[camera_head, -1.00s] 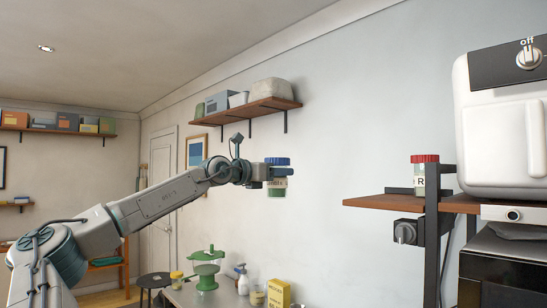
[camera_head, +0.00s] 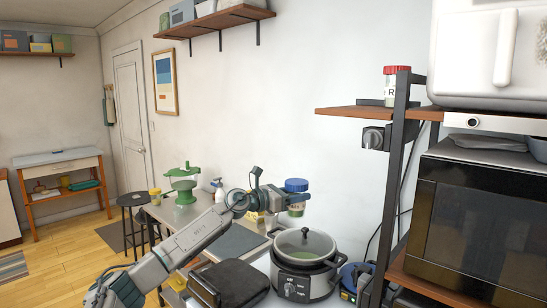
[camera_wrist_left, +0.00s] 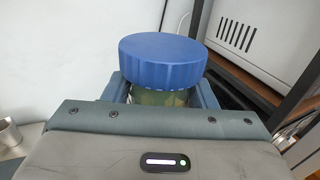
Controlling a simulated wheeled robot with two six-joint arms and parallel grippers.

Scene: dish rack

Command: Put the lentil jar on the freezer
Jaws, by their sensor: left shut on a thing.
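My left gripper (camera_head: 284,203) is shut on a jar with a blue lid (camera_head: 296,185). The jar is upright and in the air, left of and above the pot in the head view. In the left wrist view the blue lid (camera_wrist_left: 163,60) is large between the fingers, with greenish contents just below it. The jar's label is not readable now. No freezer can be made out for certain. My right gripper is not in view.
A lidded pot (camera_head: 303,250) and a black appliance (camera_head: 228,283) stand below the jar. A shelf rack (camera_head: 350,112) at right bears a red-lidded jar (camera_head: 396,87). A black oven (camera_head: 480,215) and a white appliance (camera_head: 485,50) stand farther right.

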